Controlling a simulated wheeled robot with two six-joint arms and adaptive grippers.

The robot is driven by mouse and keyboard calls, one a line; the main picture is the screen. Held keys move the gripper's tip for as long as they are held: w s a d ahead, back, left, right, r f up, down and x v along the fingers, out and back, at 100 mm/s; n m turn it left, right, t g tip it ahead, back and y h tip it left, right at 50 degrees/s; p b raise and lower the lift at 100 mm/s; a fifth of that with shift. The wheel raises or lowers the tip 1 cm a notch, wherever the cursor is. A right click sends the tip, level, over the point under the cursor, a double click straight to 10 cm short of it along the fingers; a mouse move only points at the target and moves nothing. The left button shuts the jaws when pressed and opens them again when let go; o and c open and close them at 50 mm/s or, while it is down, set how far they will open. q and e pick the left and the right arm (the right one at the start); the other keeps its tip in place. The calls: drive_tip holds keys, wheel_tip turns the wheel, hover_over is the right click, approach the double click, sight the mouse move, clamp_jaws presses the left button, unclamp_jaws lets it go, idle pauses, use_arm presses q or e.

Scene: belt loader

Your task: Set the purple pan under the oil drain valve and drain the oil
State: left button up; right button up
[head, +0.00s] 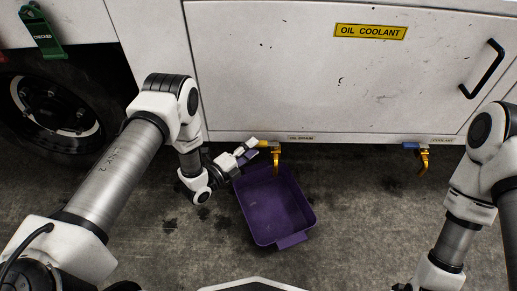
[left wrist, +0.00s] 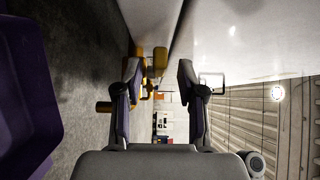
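The purple pan (head: 277,240) lies on the floor; it also shows at the left edge of the left wrist view (left wrist: 42,95). The oil drain valve (head: 275,158), with a yellow handle and brass spout, hangs from the white panel's lower edge. Its spout appears over the pan's far end. My left gripper (head: 250,148) is at the valve's left side by the handle. In the left wrist view its fingers (left wrist: 160,80) are apart, with the yellow handle (left wrist: 159,60) near or between their tips; contact is unclear. My right gripper is out of view; only its arm shows at right.
A second valve (head: 422,158), with a blue handle and brass spout, hangs at the right under the coolant label (head: 441,140). The white panel (head: 290,75) carries a yellow oil coolant sign (head: 370,32). A wheel (head: 50,105) stands at left. Stained floor right of the pan is clear.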

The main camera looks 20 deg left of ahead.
sight(264, 145)
use_arm(q)
drive_tip(key=x, duration=0.3)
drive_tip(key=shift+w+b, duration=0.15)
drive_tip(key=shift+b, duration=0.25)
clamp_jaws()
